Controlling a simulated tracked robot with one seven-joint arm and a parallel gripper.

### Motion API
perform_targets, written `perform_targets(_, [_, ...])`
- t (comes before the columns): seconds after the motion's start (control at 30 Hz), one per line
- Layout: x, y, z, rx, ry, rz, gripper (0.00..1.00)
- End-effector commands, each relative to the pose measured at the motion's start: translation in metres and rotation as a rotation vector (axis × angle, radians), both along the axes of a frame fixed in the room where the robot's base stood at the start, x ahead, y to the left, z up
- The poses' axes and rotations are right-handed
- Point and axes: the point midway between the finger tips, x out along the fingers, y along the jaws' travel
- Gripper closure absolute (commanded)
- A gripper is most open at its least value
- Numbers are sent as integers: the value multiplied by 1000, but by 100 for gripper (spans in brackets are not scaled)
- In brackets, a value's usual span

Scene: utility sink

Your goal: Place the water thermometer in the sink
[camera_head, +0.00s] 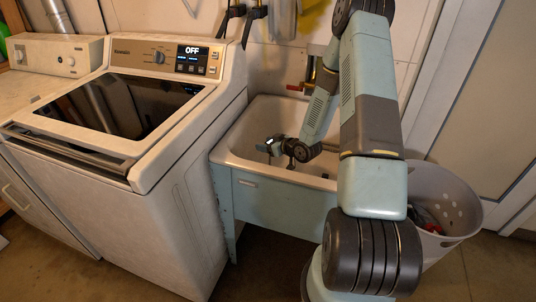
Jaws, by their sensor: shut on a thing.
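The sink (236,160) is a white basin on a pale blue-green stand, to the right of the washing machine. My arm reaches over and down into it from the right. My gripper (276,156) is inside the basin's outline, near its middle, pointing left. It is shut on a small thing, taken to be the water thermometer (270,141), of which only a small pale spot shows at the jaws. The rest of it is hidden or too small to make out. I cannot tell whether it touches the basin.
The washing machine (160,185) with a lit "OFF" display stands close against the sink's left side. A faucet (309,78) is on the wall behind the sink, partly behind my arm. A pale perforated basket (455,200) holding some items stands at right.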

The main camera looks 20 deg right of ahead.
Motion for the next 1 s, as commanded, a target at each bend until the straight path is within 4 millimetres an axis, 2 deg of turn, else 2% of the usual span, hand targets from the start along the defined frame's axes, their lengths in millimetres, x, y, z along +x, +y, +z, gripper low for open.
perform_targets(0.17, [0,0,-7,0,0,0,100])
perform_targets(0.5, [0,0,-43,-1,1,-1,100])
perform_targets(0.83, [0,-1,-45,-1,0,-2,100])
perform_targets(0.87, [0,-1,-45,-1,0,-2,40])
perform_targets(1.0, [0,-1,-45,-1,0,-2,26])
